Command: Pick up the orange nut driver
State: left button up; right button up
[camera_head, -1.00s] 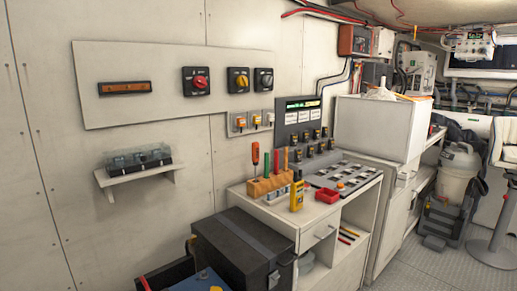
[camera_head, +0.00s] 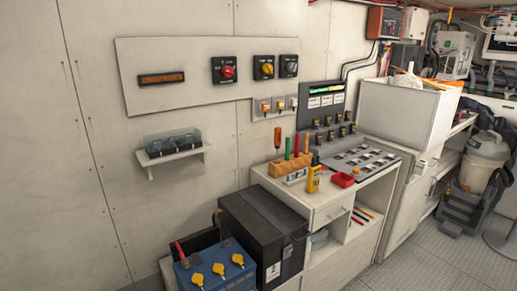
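A wooden tool block (camera_head: 291,165) stands on the white cabinet top, with several upright tools in it. At its left end is a tool with an orange handle (camera_head: 277,140), raised on a thin shaft. A green handle (camera_head: 287,148) is beside it, and a red-orange handle (camera_head: 306,142) stands toward the right end. The handles are too small to tell which one is the nut driver. Neither of my grippers is in view.
A yellow meter (camera_head: 313,179) and a red tray (camera_head: 342,180) are on the cabinet top (camera_head: 330,197) near the block. A black box (camera_head: 262,232) and a blue battery with yellow caps (camera_head: 218,268) stand in front at left.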

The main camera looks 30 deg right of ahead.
aim_at(277, 134)
jog(key=l+u, duration=0.3)
jog(key=u, duration=0.15)
jog(key=l+u, duration=0.3)
jog(key=u, duration=0.2)
jog(key=l+u, duration=0.2)
jog(key=l, duration=0.25)
jog(key=k+l+u, duration=0.2)
jog(key=l, duration=0.25)
jog(key=k+l+u, duration=0.1)
jog(key=l, duration=0.2)
jog(key=k+l, duration=0.1)
jog(key=l, duration=0.2)
jog(key=k+l+u, duration=0.15)
jog(key=k+l, duration=0.15)
jog(key=l, duration=0.25)
jog(key=k+l, duration=0.15)
jog(key=l, duration=0.25)
jog(key=k+l, duration=0.15)
jog(key=l, duration=0.25)
jog(key=k+l, duration=0.15)
jog(key=l, duration=0.25)
jog(key=k+l, duration=0.1)
jog(key=l, duration=0.35)
